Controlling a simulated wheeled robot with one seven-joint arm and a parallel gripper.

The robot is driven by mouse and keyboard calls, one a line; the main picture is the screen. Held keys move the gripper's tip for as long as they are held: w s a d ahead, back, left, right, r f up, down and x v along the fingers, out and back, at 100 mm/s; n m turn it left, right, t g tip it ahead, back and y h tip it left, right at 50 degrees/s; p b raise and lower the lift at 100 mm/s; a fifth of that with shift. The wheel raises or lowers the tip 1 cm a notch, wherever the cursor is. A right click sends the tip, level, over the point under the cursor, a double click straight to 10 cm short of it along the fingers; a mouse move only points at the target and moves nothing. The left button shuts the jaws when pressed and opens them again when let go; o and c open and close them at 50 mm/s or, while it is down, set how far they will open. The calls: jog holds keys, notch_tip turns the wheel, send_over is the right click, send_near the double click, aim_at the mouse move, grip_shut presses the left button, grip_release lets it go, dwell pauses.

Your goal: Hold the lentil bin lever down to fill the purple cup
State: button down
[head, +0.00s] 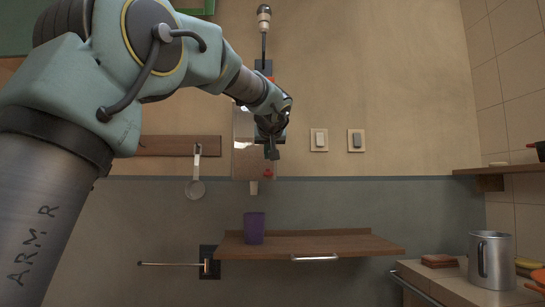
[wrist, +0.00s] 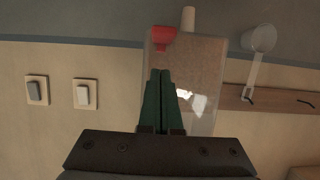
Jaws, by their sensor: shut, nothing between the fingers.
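The clear lentil bin (head: 242,150) is on the wall with brownish contents and a pale spout (head: 254,187) at its bottom. Its red lever (head: 268,173) shows just below my gripper (head: 271,154). The purple cup (head: 254,228) stands upright on the wooden shelf, below the spout in the head view. In the wrist view the picture is turned over: the bin (wrist: 190,75) and the red lever (wrist: 163,38) lie ahead of my gripper's green fingers (wrist: 160,74). The fingers are shut and empty, with a visible gap to the lever in that view.
The wooden shelf (head: 345,243) has a metal handle. A metal rod (head: 170,264) juts out left of it. A ladle (head: 196,188) hangs on a wall rail. Two switches (head: 319,139) are right of the bin. A metal mug (head: 491,260) stands on the right counter.

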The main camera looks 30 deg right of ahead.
jog(key=s+a+r+b, duration=0.2)
jog(key=s+a+r, duration=0.1)
jog(key=s+r, duration=0.3)
jog(key=shift+s+r, duration=0.25)
jog(key=shift+s, duration=0.25)
jog(key=shift+a, duration=0.1)
jog(key=w+a+f+g+y, duration=0.1)
jog(key=w+a+f, duration=0.3)
jog(key=f, duration=0.5)
jog(key=w+a+f+g+y, duration=0.2)
jog(key=a+f, duration=0.4)
jog(key=f, duration=0.2)
jog(key=s+a+f+n+g+y, duration=0.1)
jog(key=a+f+g, duration=0.1)
jog(key=a+f, duration=0.6)
jog(key=s+a+f+g+y, duration=0.1)
jog(key=a+f, duration=0.6)
jog(key=f, duration=0.4)
jog(key=s+a+f+n+g, duration=0.3)
jog(key=s+a+f+g, duration=0.2)
jog(key=s+a+f, duration=1.05)
notch_tip(320, 180, up, 15)
jog(key=p, duration=1.6)
jog(key=shift+s+f+y, duration=0.2)
jog(key=shift+s+y, duration=0.05)
jog(key=shift+y, duration=0.05)
